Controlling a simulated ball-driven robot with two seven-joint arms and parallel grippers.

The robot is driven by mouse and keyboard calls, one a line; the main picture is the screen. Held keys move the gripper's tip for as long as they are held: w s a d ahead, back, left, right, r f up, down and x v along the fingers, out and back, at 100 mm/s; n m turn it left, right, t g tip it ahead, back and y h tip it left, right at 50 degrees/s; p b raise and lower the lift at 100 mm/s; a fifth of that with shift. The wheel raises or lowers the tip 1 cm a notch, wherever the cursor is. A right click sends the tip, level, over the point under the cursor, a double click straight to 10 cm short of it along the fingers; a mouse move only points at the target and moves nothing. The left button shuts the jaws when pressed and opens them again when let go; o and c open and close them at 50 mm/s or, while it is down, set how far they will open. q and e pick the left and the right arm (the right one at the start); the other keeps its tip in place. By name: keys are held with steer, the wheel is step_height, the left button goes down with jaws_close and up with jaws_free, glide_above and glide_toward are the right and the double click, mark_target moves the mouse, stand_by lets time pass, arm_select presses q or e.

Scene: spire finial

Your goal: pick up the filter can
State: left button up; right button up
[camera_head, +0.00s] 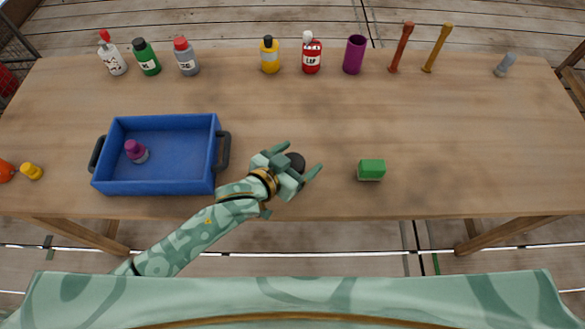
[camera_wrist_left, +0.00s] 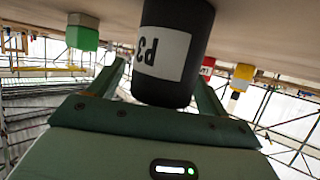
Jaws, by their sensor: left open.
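The filter can is a black cylinder with a white label reading P3. In the head view only its dark top (camera_head: 296,161) shows, at the end of my left gripper (camera_head: 301,160). In the left wrist view, which is upside down, the can (camera_wrist_left: 174,50) stands upright on the table. It sits between the two spread fingers of my left gripper (camera_wrist_left: 160,80). The gripper is open; whether a finger touches the can I cannot tell. My right gripper is not in view.
A blue tray (camera_head: 107,160) with a purple-capped bottle (camera_head: 136,151) lies left of the gripper. A green block (camera_head: 371,169) stands to the right. Several bottles, a purple cup (camera_head: 354,55) and two handled tools line the back edge. The table middle is clear.

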arm_select(q)
steer(key=c, duration=1.1)
